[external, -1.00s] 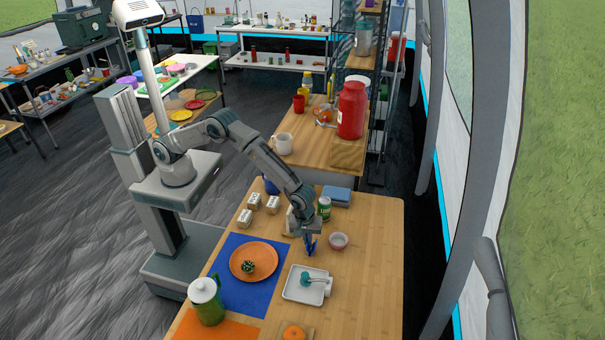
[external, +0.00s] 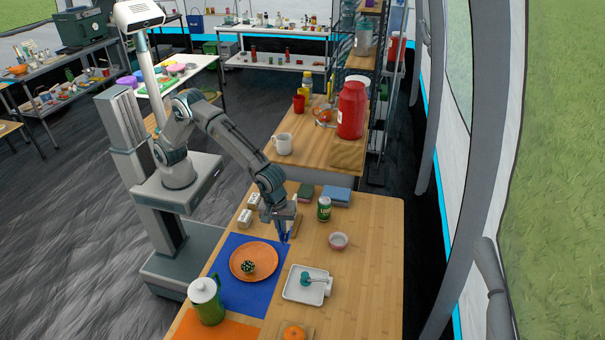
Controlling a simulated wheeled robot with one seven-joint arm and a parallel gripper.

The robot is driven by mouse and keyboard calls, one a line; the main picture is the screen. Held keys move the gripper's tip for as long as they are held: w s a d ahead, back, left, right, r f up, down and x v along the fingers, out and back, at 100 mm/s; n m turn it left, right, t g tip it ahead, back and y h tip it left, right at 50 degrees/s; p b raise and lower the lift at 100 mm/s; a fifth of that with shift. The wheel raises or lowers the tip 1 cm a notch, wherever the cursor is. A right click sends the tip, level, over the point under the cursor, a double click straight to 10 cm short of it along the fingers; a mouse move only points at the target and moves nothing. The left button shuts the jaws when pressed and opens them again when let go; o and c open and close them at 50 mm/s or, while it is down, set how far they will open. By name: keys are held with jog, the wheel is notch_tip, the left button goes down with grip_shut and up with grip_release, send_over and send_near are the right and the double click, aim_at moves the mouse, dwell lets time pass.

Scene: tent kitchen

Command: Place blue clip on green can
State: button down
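The green can (external: 324,209) stands upright on the near wooden table, in front of a stack of blue boxes. My gripper (external: 284,239) points down over the table, left of and nearer than the can, beside the top right corner of the blue mat. Something blue shows at its fingertips. I cannot tell whether this is the blue clip or the fingers themselves, nor whether the fingers are open. No separate blue clip can be made out on the table.
An orange plate (external: 238,264) lies on the blue mat (external: 232,301). A white tray (external: 290,293), a small pink bowl (external: 338,241) and a green pitcher (external: 207,304) stand nearby. Blue boxes (external: 337,195) sit behind the can. The table's right side is clear.

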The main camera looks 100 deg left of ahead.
jog(key=w+a+r+n+p, duration=0.3)
jog(key=a+r+p, duration=0.2)
jog(key=a+r, duration=0.7)
jog(key=p, duration=0.3)
send_near(322, 198)
jog(key=shift+w+d+f+p, duration=0.1)
jog(key=shift+f+p, duration=0.1)
jog(key=shift+f, duration=0.75)
jog(key=shift+w+d+f+p, duration=0.1)
jog(key=shift+f+p, duration=0.1)
jog(key=shift+f, duration=0.7)
jog(key=shift+f, duration=0.25)
jog(key=c, duration=1.6)
grip_release()
jog(key=shift+c, duration=0.2)
jog(key=shift+r, duration=0.1)
